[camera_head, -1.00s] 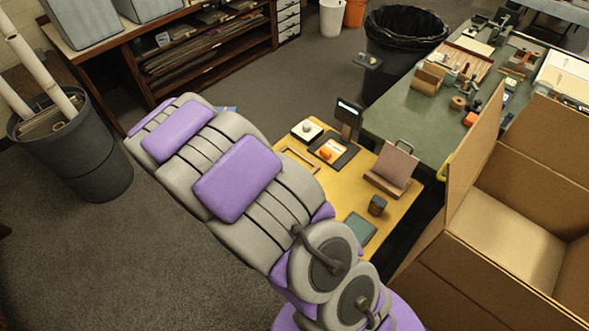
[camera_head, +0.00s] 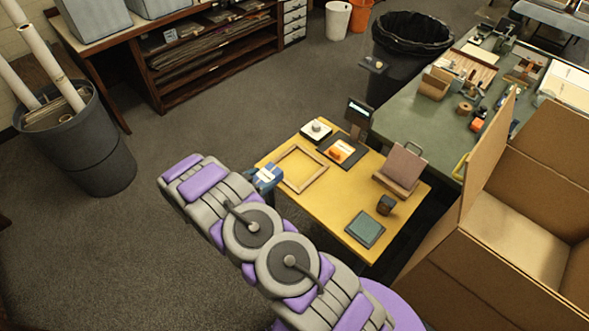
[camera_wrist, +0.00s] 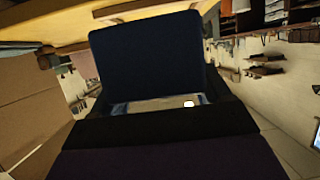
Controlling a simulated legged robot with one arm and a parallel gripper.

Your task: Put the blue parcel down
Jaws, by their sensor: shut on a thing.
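The blue parcel (camera_head: 266,175) shows in the head view just past the far side of my arm, at the left edge of the yellow table (camera_head: 335,212). My arm covers part of it. In the wrist view a dark blue block (camera_wrist: 148,55), seemingly the parcel, fills the upper middle. My gripper (camera_wrist: 158,106) is shut on the parcel. Its fingers are hard to make out in the dark wrist view. I cannot tell whether the parcel touches the table. An empty wooden frame (camera_head: 284,183) lies on the table close to the parcel's right.
The table also bears a scale with an orange item (camera_head: 338,153), a white-topped device (camera_head: 316,130), a brown stand (camera_head: 400,170), a small dark block (camera_head: 386,204) and a teal pad (camera_head: 365,229). An open cardboard box (camera_head: 520,230) stands at right, a grey bin (camera_head: 75,140) at left.

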